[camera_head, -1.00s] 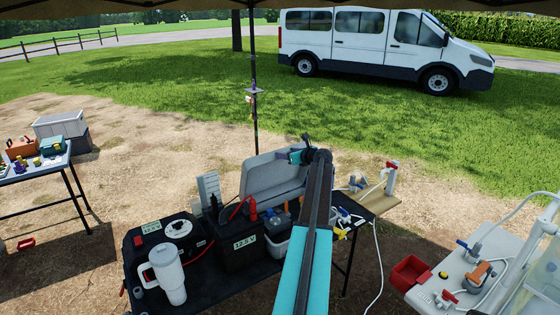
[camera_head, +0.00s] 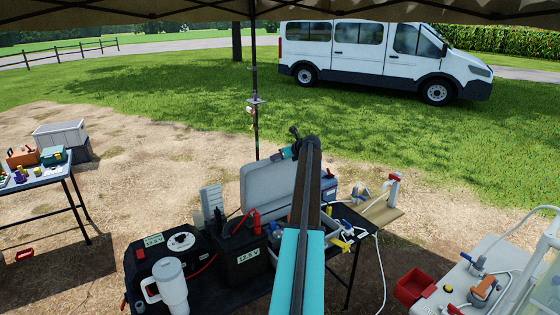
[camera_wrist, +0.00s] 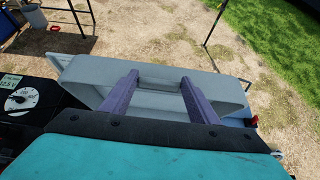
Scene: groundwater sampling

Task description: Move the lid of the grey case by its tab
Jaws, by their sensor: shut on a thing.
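The grey case's lid (camera_head: 262,188) stands raised at the back of the black table. In the wrist view the lid (camera_wrist: 85,78) spans the picture below my camera, with its inner side partly visible. My gripper (camera_head: 285,154) is at the lid's upper edge. In the wrist view the purple fingers (camera_wrist: 158,88) reach down over the lid, on either side of its middle rim, and are shut on the tab there. The tab itself is mostly hidden, and my arm covers much of the case body.
A black battery (camera_head: 238,250), a white mug (camera_head: 170,288) and a black unit with a dial (camera_head: 182,242) crowd the table in front of the lid. A wooden board with a tap (camera_head: 392,188) is at right. Open ground lies behind.

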